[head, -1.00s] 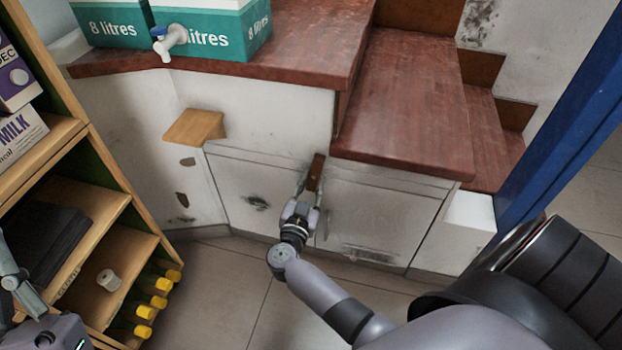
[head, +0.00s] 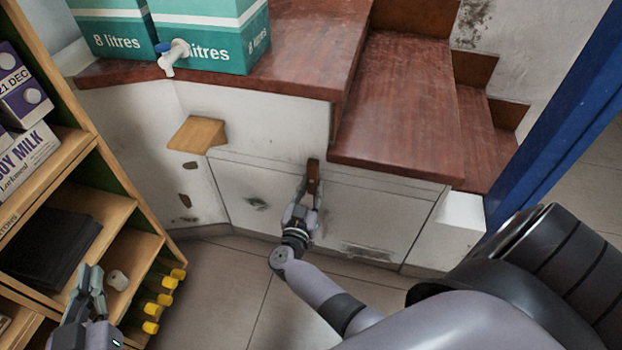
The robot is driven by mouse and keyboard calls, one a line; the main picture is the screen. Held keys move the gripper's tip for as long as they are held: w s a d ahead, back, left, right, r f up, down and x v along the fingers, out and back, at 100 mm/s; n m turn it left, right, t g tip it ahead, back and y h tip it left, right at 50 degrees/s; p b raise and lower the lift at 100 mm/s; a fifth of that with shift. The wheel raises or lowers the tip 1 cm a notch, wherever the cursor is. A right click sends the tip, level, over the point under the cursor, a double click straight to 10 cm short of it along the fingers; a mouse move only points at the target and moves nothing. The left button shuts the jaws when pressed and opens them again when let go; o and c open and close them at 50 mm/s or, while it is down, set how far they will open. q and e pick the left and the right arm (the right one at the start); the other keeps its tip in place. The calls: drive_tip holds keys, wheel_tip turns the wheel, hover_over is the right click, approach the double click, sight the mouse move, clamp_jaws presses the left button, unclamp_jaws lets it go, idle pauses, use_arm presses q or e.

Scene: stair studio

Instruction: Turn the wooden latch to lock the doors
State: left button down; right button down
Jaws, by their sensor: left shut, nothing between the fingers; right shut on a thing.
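The wooden latch (head: 313,176) is a small dark brown bar at the top of the seam between two white cupboard doors. It stands close to upright. The left door (head: 255,200) and the right door (head: 375,215) both look closed. My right gripper (head: 308,190) is shut on the lower part of the latch, and its fingers hide part of it. My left gripper (head: 90,282) is shut and empty, in front of the shelf at the lower left, away from the doors.
A wooden shelf unit (head: 120,205) with milk cartons (head: 28,160) and yellow-capped bottles (head: 165,290) stands at the left. Teal 8 litre boxes (head: 215,35) sit on the wooden counter. A wooden block (head: 197,134) juts from the wall. Dark red wooden steps (head: 400,110) rise at the right.

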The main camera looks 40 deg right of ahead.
drive_tip(key=c, duration=1.4)
unclamp_jaws()
drive_tip(key=shift+o, duration=0.2)
drive_tip(key=v, duration=0.7)
drive_tip(key=shift+s+a, duration=0.15)
drive_tip(key=shift+a, duration=0.1)
